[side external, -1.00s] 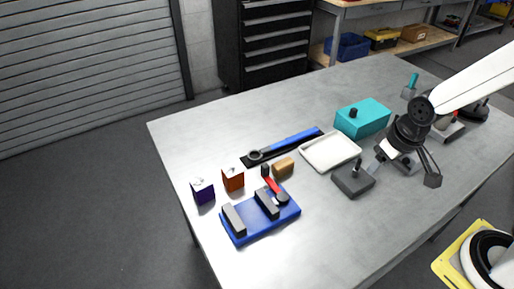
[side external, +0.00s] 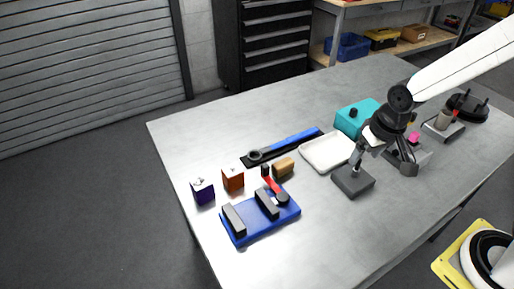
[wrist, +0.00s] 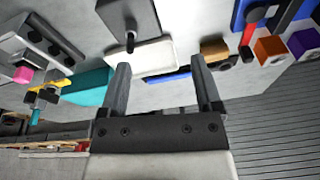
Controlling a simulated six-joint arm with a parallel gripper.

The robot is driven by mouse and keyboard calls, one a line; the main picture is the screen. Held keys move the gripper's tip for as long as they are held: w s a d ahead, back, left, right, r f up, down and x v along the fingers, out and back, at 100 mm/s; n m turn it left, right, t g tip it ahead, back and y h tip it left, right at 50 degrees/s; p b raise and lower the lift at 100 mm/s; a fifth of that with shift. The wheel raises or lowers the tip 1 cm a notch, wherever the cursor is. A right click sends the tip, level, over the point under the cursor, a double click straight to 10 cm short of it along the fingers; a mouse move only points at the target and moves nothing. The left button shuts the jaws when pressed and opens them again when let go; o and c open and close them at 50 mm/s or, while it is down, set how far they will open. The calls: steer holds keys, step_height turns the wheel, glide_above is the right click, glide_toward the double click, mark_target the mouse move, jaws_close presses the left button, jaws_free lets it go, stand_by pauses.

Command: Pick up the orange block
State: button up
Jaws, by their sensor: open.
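The orange block (side external: 233,180) stands on the grey table at the left, beside a purple block (side external: 203,190). In the wrist view the orange block (wrist: 269,48) is at the upper right, with the purple block (wrist: 303,42) to its right. My gripper (side external: 383,163) is open and empty, well to the right of the orange block, above the area by the dark grey block with a post (side external: 352,182). In the wrist view its two fingers (wrist: 160,68) are spread apart with nothing held between them.
A blue fixture (side external: 240,227) with a red lever sits in front. The table's far left is clear.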

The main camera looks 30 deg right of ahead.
steer(key=w+a+m, duration=0.4)
steer(key=w+a, duration=0.1)
steer(key=w, duration=0.3)
steer(key=m+g, duration=0.2)
steer(key=m, duration=0.9)
glide_above(232, 169)
steer(key=d, duration=0.1)
steer(key=f, duration=0.3)
steer(key=shift+s+d, duration=0.1)
steer(key=shift+s, duration=0.1)
steer(key=shift+w+a+f+m, duration=0.15)
steer(key=shift+a+m, duration=0.45)
steer(key=shift+f, duration=0.2)
steer(key=shift+f, duration=4.3)
